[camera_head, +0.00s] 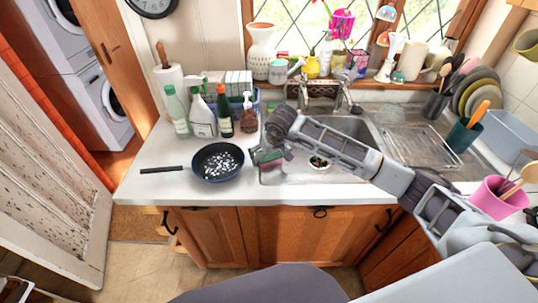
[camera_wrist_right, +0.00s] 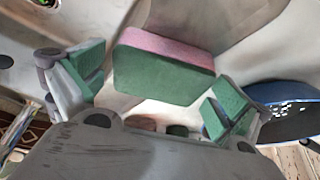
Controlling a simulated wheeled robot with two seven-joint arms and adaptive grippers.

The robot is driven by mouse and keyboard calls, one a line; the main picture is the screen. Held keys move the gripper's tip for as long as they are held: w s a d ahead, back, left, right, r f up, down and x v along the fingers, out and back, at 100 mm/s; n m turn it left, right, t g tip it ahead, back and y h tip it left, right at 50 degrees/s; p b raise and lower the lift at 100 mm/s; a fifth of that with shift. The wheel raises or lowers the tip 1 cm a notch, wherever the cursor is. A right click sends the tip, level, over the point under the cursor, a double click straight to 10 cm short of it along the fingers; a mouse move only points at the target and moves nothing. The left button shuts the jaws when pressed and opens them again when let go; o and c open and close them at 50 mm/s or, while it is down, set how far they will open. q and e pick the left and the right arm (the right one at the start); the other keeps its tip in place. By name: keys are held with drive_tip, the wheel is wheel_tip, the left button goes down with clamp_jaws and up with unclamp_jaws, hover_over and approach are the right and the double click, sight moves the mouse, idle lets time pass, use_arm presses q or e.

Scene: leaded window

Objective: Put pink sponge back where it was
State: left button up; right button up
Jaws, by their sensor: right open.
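The pink sponge (camera_wrist_right: 165,65) has a pink layer and a thick green layer. In the right wrist view it lies between the spread fingers of my right gripper (camera_wrist_right: 158,95), with a gap to the green finger pads on both sides. In the head view my right gripper (camera_head: 267,157) is open and points down at the left end of the sink (camera_head: 355,125). There the sponge is mostly hidden by the gripper, and I cannot tell exactly what it rests on. My left gripper is not in view.
A frying pan (camera_head: 218,162) with white bits stands on the counter left of my right gripper. Several bottles (camera_head: 202,115) stand behind it. The counter's left end (camera_head: 150,150) is clear.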

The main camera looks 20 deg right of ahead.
sight(272, 157)
drive_tip(key=shift+r, duration=0.15)
drive_tip(key=v, duration=0.5)
drive_tip(key=shift+r, duration=0.2)
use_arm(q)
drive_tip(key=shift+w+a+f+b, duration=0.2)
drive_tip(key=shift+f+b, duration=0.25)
use_arm(e)
drive_tip(key=v, duration=0.6)
drive_tip(key=shift+s+r, duration=0.15)
drive_tip(key=shift+r, duration=0.1)
